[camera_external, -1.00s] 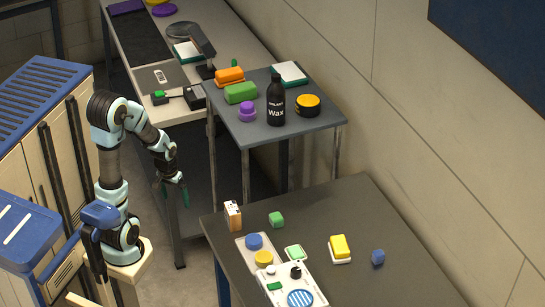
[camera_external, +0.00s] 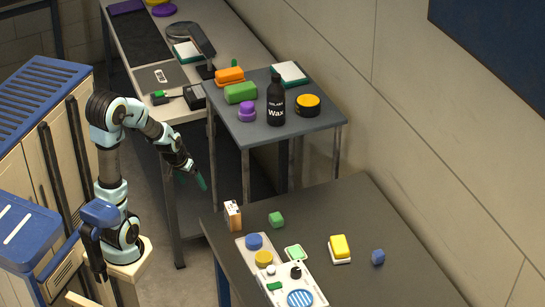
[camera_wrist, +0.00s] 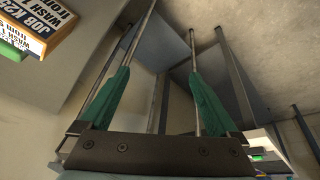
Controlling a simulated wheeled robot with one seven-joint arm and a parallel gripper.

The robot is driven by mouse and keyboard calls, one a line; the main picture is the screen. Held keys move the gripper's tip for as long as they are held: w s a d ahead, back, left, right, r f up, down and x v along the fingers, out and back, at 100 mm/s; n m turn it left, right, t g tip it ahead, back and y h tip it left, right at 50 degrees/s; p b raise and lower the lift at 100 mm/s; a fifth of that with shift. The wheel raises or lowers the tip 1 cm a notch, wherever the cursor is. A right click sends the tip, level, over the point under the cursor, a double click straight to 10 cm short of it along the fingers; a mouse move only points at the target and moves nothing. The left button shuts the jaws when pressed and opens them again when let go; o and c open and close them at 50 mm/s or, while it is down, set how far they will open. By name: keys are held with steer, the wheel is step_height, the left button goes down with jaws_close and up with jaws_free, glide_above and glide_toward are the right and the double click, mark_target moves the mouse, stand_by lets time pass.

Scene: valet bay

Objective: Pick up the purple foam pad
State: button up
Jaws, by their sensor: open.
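A purple, round, knob-like piece (camera_external: 247,111) stands on the small grey side table. A flat purple disc (camera_external: 164,10) lies far back on the long bench, with a dark purple flat piece (camera_external: 126,7) to its left. I cannot tell for sure which is the foam pad. My gripper (camera_external: 201,182) hangs in front of the side table, below its top and apart from all three. In the wrist view, its two green fingers (camera_wrist: 159,74) are spread with nothing between them. No purple piece shows in the wrist view.
The side table (camera_external: 222,121) also holds a black wax bottle (camera_external: 276,104), green block (camera_external: 241,92), orange block (camera_external: 229,76) and yellow-topped tin (camera_external: 308,104). The front table (camera_external: 365,205) holds a tray, small blocks and a carton (camera_external: 233,215). Table legs stand close to my gripper.

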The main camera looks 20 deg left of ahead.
steer(key=w+d+r+n+t+p, duration=0.1)
steer(key=w+d+r+t, duration=0.15)
steer(key=w+r, duration=0.35)
steer(key=w+d+r+t, duration=0.2)
steer(key=w+r+t, duration=0.1)
steer(key=w+r, duration=0.3)
steer(key=t+y+b, duration=0.1)
steer(key=t+b, duration=0.3)
steer(key=b, duration=0.3)
glide_toward(244, 109)
steer(key=shift+w+d+f, duration=0.25)
steer(key=shift+w+f, duration=0.25)
steer(key=shift+w, duration=0.3)
steer(key=shift+w+d+r, duration=0.1)
steer(key=shift+r, duration=0.2)
steer(key=shift+w, duration=0.2)
steer(key=b+x, duration=0.1)
steer(key=x, duration=0.5)
steer(key=b+x, duration=0.1)
steer(key=x, duration=0.1)
steer(key=b+x, duration=0.1)
steer(key=shift+a+f, duration=0.25)
steer(key=shift+a, duration=0.05)
steer(key=shift+w+f, duration=0.15)
steer(key=shift+w, duration=0.4)
steer(key=c, duration=1.5)
